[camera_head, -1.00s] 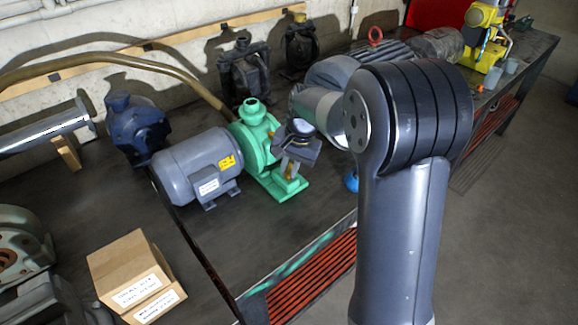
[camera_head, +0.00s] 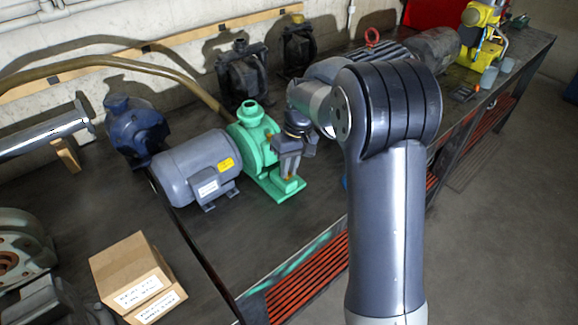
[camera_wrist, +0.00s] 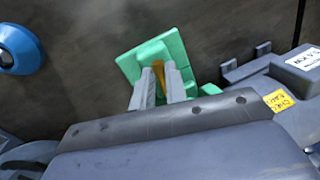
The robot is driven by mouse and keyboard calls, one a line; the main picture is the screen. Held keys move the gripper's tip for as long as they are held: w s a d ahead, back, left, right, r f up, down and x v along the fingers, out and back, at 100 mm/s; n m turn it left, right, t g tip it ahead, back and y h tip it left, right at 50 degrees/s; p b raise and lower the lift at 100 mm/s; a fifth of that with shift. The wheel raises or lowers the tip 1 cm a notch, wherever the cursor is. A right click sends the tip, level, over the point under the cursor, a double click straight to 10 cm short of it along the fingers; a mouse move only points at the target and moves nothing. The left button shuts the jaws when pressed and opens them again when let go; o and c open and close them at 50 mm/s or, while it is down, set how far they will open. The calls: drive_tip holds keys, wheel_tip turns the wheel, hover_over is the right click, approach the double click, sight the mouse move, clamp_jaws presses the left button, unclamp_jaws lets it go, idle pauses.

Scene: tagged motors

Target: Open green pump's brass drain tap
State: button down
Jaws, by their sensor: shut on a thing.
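The green pump (camera_head: 252,132) stands on the dark workbench with its flat green foot (camera_head: 268,184) toward the bench's front edge. It is joined to a grey motor (camera_head: 195,168). My gripper (camera_head: 288,173) reaches down over the foot, beside the pump body. In the wrist view the brass drain tap (camera_wrist: 159,77) shows between my two grey fingers (camera_wrist: 158,84), which are shut on it. The green foot (camera_wrist: 152,58) lies behind. Only a narrow strip of the tap shows; my fingers cover its sides, and its handle angle cannot be told.
A blue pump (camera_head: 136,132) stands left of the motor, with a dark pump (camera_head: 243,76) behind. Cardboard boxes (camera_head: 134,272) lie at the front left. A blue round thing (camera_wrist: 18,48) lies apart from my fingers. Bare bench shows before the pump.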

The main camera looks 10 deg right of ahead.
drive_tip(key=shift+n, duration=0.6)
drive_tip(key=c, duration=1.4)
unclamp_jaws()
drive_tip(key=shift+c, duration=0.2)
wheel_tip(320, 180, up, 11)
drive_tip(key=w+d, duration=0.1)
drive_tip(key=shift+w+d+f, duration=0.15)
drive_tip(key=shift+d+f, duration=0.05)
drive_tip(key=shift+d, duration=0.15)
drive_tip(key=shift+f, duration=0.1)
drive_tip(key=f, duration=0.3)
drive_tip(key=s+a+f, duration=0.1)
drive_tip(key=f, duration=0.6)
drive_tip(key=shift+s+a+f, duration=0.15)
drive_tip(key=shift+a+f, duration=0.1)
drive_tip(key=shift+a, duration=0.1)
